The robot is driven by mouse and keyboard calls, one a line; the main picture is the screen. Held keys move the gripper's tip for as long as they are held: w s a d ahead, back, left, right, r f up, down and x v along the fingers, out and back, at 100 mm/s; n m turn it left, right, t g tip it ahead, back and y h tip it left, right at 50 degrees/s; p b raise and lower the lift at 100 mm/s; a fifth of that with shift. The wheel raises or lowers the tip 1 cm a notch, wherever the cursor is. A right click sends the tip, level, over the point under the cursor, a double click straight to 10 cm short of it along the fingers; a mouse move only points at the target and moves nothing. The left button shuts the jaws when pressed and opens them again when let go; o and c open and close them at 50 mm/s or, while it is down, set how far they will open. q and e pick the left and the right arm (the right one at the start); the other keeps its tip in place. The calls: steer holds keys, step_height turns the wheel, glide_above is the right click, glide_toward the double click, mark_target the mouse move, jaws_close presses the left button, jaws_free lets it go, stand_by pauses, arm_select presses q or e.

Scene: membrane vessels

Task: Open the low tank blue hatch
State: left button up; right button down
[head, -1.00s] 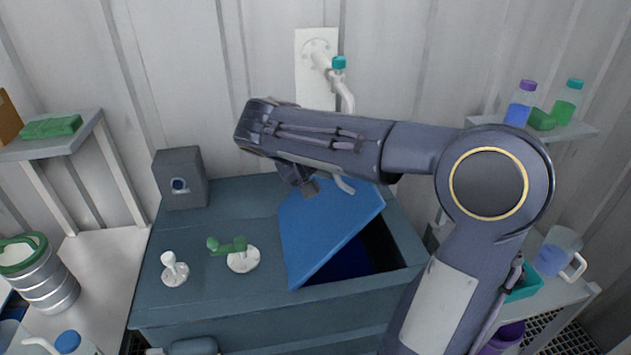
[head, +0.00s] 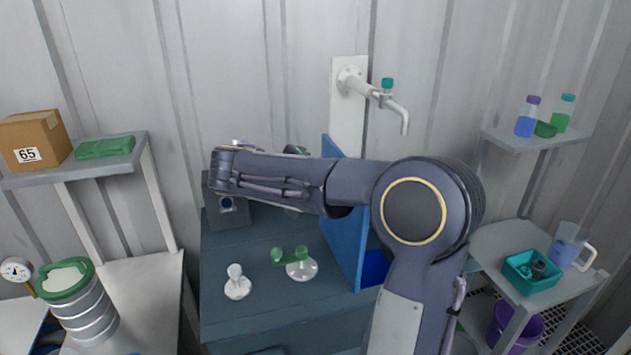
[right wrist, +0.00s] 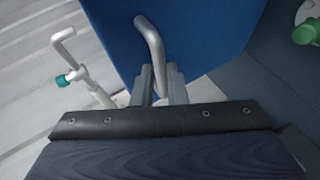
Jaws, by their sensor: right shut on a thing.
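The blue hatch (head: 346,228) stands raised, close to upright, on top of the low blue-grey tank (head: 235,293). It also shows in the right wrist view (right wrist: 205,35). Part of the dark blue opening (head: 375,267) shows to its right. My right gripper (right wrist: 161,85) is shut on the bent metal handle (right wrist: 152,45) of the hatch. In the head view my right arm crosses in front of the hatch and largely hides the gripper and handle. My left gripper is in neither view.
A wall tap (head: 385,98) juts out behind the hatch. A green-handled valve (head: 300,265) and a white knob (head: 237,285) stand on the tank top left of the hatch. Shelves flank the tank, with a box (head: 35,140) at left and bottles (head: 527,118) at right.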

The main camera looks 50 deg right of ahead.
steer(key=shift+a+f, duration=0.15)
steer(key=shift+f, duration=0.45)
steer(key=c, duration=1.8)
jaws_free()
steer(key=shift+s, duration=0.1)
steer(key=o, duration=0.3)
steer(key=shift+d, duration=0.3)
steer(key=shift+o, duration=0.2)
steer(key=shift+a+r, duration=0.1)
steer(key=shift+r, duration=0.05)
steer(key=shift+a, duration=0.1)
steer(key=b+v, duration=0.1)
steer(key=v, duration=0.6)
steer(key=shift+a+r, duration=0.15)
steer(key=shift+a, duration=0.1)
